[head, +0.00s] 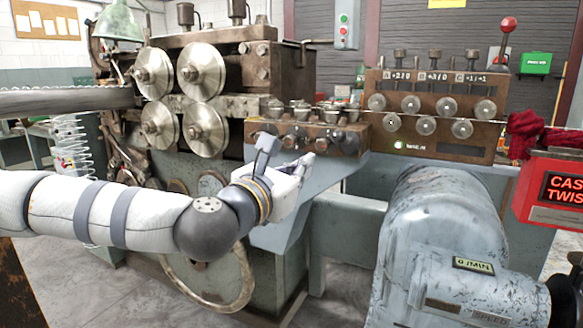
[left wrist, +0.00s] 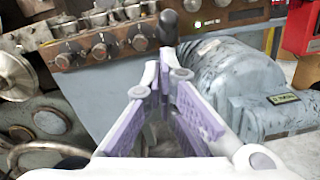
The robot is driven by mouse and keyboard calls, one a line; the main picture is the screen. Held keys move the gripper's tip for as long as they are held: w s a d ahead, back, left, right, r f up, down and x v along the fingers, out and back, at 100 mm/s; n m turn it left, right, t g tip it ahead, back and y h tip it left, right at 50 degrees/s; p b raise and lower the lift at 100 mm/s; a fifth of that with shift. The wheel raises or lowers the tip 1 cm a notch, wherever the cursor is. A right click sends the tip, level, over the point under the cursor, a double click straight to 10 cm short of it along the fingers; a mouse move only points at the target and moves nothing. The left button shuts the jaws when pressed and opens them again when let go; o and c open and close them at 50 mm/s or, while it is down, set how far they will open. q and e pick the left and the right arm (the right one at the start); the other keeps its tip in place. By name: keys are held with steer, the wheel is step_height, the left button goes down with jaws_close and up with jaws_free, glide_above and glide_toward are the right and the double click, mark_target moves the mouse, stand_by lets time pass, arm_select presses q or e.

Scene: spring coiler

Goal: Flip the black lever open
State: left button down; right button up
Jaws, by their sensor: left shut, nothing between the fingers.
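A black rounded lever knob (left wrist: 168,26) shows in the left wrist view, just beyond my fingertips at the right end of the row of dials. In the head view a dark knob (head: 350,143) at the right end of that row appears to be the same part. My left gripper (head: 306,161) is in front of and slightly below the row. In the left wrist view my left gripper (left wrist: 158,72) is shut and empty, with its fingertips pointing at the lever. I cannot tell whether they touch it. My right gripper is not in view.
A brown dial panel (head: 440,110) stands behind on the right. A grey motor housing (head: 440,240) fills the lower right. Large steel rollers (head: 205,72) are at the upper left and a handwheel (head: 215,300) is below my arm. A red display box (head: 545,190) is at the right edge.

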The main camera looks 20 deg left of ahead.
arm_select(q)
steer(key=s, duration=0.1)
steer(key=s+r, duration=0.1)
steer(key=shift+s+a, duration=0.2)
steer(key=shift+s, duration=0.2)
